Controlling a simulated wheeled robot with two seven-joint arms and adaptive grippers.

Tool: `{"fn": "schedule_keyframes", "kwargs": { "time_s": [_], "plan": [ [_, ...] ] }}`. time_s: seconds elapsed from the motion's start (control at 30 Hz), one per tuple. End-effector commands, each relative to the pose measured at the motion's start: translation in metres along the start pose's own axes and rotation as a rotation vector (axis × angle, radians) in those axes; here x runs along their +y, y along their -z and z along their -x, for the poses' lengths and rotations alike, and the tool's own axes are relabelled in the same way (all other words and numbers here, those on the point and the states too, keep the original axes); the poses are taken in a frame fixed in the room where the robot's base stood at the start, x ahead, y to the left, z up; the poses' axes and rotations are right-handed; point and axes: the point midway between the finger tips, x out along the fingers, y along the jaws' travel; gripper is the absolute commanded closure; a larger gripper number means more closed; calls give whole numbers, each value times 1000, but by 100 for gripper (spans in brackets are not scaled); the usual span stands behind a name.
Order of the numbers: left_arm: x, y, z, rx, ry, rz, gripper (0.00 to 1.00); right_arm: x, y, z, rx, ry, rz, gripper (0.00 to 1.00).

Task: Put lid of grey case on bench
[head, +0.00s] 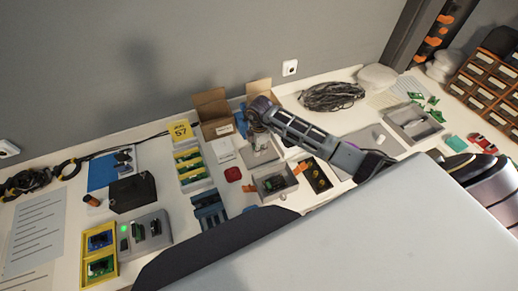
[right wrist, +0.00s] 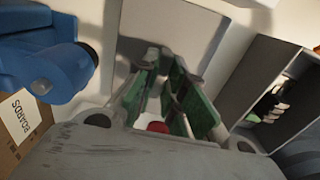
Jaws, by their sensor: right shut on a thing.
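My right gripper (head: 258,128) reaches in from the right over the middle of the bench (head: 328,118). It is shut on a grey flat panel (head: 262,159), which looks like the lid. In the right wrist view my closed right fingers (right wrist: 165,58) meet at this grey panel (right wrist: 200,28), and their shadow falls on it. A grey open case (head: 267,197) with dark contents lies just in front of the gripper. A grey case wall also shows at the right of the right wrist view (right wrist: 235,88). My left gripper is not in view.
An open cardboard box (head: 211,107) stands close behind-left of the gripper. A red item (head: 233,174) and yellow bins (head: 190,164) lie to the left. Another grey tray (head: 407,128) with green boards is at the right. Cables (head: 332,96) lie at the back.

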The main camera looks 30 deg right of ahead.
Motion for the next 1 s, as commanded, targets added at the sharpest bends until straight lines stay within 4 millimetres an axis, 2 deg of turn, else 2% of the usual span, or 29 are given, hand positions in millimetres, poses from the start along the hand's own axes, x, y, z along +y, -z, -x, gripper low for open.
{"fn": "schedule_keyframes", "kwargs": {
  "time_s": [0.47,0.5,0.63,1.0],
  "plan": [
    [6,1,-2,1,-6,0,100,0,0,-4,1,-1,0,100],
    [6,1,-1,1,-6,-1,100,0,0,-4,1,0,0,83],
    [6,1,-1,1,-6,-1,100,0,0,-4,1,0,0,66],
    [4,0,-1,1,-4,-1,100,0,0,-3,1,0,0,66]
  ]
}}
